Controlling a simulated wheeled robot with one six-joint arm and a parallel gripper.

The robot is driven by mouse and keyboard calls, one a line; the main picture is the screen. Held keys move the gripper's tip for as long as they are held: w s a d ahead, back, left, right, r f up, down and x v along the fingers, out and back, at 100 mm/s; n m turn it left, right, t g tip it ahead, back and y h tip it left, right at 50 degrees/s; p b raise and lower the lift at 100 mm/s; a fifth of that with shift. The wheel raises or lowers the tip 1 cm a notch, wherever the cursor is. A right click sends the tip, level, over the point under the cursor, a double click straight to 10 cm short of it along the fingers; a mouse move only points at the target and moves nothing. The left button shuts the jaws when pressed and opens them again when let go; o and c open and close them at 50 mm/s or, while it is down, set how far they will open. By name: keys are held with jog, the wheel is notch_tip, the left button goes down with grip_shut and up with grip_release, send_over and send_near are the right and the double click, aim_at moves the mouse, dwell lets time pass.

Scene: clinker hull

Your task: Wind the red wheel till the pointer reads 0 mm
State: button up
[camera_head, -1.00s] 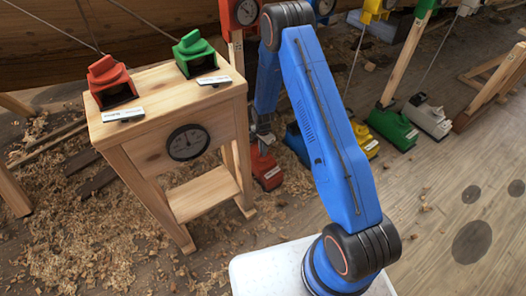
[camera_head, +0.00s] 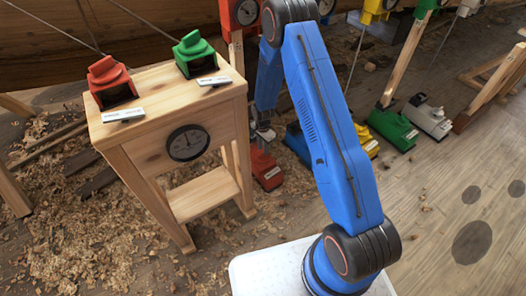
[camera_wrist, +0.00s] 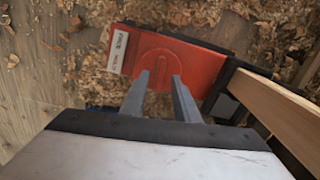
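A red base unit (camera_head: 265,168) stands on the floor at the foot of a post, beyond the wooden stand. In the wrist view its red top (camera_wrist: 165,58) carries a round shape with a bar across it, possibly the wheel, and a white label. My gripper (camera_wrist: 159,75) has its two fingers apart over the near part of this red top, with nothing seen between them. I cannot tell whether they touch it. A red-framed dial (camera_head: 245,11) sits high on the post, cut by the picture's top; its pointer reading is too small to tell.
A wooden stand (camera_head: 172,100) at left carries a red block (camera_head: 108,80), a green block (camera_head: 194,52) and a round black-rimmed gauge (camera_head: 188,143). Blue, yellow, green (camera_head: 393,128) and white (camera_head: 428,117) bases line the hull. A wooden post (camera_wrist: 285,105) lies close right of my gripper.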

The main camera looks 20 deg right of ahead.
notch_tip(320, 180, up, 15)
dwell(0.5)
jog(key=shift+o, duration=0.4)
jog(key=o, duration=1)
jog(key=shift+c, duration=0.2)
jog(key=n, duration=1.8)
send_near(263, 156)
jog(key=f, duration=0.6)
jog(key=shift+w+d+f, duration=0.1)
jog(key=shift+w+f, duration=0.15)
jog(key=shift+w, duration=0.1)
jog(key=shift+c, duration=0.6)
jog(key=c, duration=0.9)
